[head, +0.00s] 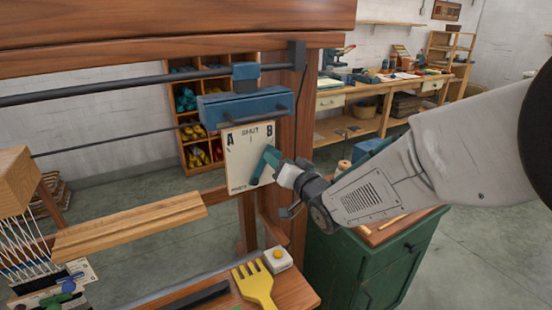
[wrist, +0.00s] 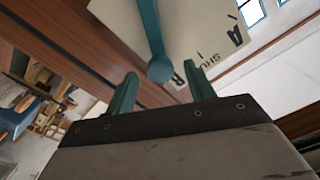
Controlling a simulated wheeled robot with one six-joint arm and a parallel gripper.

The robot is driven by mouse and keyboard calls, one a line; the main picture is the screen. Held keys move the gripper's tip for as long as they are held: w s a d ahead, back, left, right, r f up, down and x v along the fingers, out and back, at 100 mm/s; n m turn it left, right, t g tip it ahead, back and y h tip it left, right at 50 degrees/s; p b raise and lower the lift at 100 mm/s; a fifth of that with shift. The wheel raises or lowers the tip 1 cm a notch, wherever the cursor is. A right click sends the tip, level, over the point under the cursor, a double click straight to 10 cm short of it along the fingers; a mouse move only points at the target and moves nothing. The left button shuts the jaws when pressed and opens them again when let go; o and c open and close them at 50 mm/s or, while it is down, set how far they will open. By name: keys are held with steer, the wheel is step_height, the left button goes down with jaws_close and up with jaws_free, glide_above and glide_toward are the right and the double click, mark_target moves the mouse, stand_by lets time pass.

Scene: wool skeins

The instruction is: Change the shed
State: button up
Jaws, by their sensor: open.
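The shed plate (head: 240,158) is a pale board on the loom, marked A, SHUT and B along its top edge. It also shows, tilted, in the wrist view (wrist: 195,25). The teal shed lever (wrist: 150,28) crosses the plate and ends in a round knob (wrist: 159,70) close to the B mark. My gripper (head: 270,162) is in front of the plate's right side. In the wrist view my gripper (wrist: 163,78) is open, one finger on each side of the knob, with visible gaps. In the head view the fingers and lever overlap and are hard to tell apart.
A yellow comb (head: 254,287) and a white box with a yellow button (head: 278,260) are on the loom's ledge below the plate. A blue block (head: 240,107) sits just above it. A green cabinet (head: 365,268) stands below my arm.

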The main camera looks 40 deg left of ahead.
steer(key=v, duration=0.4)
steer(key=shift+d, duration=0.1)
stand_by(0.4)
